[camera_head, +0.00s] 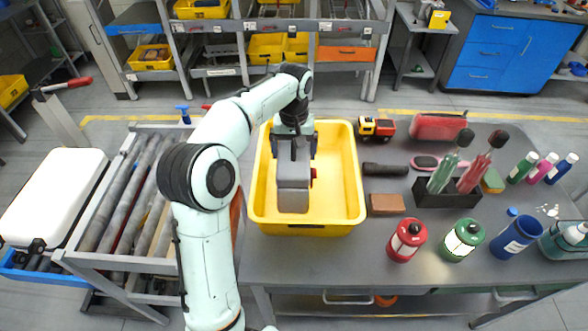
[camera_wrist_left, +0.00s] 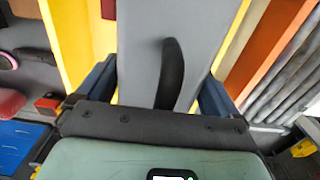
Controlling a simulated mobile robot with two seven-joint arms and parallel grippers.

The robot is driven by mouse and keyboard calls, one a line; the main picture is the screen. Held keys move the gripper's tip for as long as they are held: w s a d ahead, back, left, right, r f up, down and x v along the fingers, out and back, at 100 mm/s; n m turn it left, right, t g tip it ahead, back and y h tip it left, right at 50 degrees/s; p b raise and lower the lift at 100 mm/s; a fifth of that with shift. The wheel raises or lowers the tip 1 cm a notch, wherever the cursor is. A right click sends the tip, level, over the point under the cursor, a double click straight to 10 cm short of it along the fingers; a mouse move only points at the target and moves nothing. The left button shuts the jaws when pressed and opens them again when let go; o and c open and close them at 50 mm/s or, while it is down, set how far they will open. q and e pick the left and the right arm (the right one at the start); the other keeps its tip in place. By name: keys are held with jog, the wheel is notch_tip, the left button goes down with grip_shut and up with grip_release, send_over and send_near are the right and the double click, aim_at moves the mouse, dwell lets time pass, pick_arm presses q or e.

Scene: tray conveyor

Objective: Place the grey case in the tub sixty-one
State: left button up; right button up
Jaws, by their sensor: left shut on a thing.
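The grey case (camera_head: 293,190) is a box with a black handle, which shows in the left wrist view (camera_wrist_left: 196,35). My left gripper (camera_head: 294,137) is shut on it, with one blue finger on each side of the case in the left wrist view (camera_wrist_left: 155,92). The yellow tub (camera_head: 345,214) stands on the grey table. The case is over the middle of the tub, inside its outline in the head view. I cannot tell how far it is above the tub floor. No number is readable on the tub. My right gripper is not in view.
Right of the tub are a brown block (camera_head: 386,204), a black flashlight (camera_head: 385,169) and a toy truck (camera_head: 377,127). A red canister (camera_head: 406,240) and a green canister (camera_head: 460,240) stand nearer. A roller conveyor (camera_head: 130,190) is at left. Shelving stands behind.

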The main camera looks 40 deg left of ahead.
pick_arm(q)
notch_tip(320, 180, down, 7)
jog(key=shift+s+f+b, duration=0.15)
jog(key=shift+b, duration=0.3)
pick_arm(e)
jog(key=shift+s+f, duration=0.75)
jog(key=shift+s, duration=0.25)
pick_arm(q)
jog(key=o, duration=1.7)
jog(key=shift+f, duration=0.2)
jog(key=shift+r, duration=0.15)
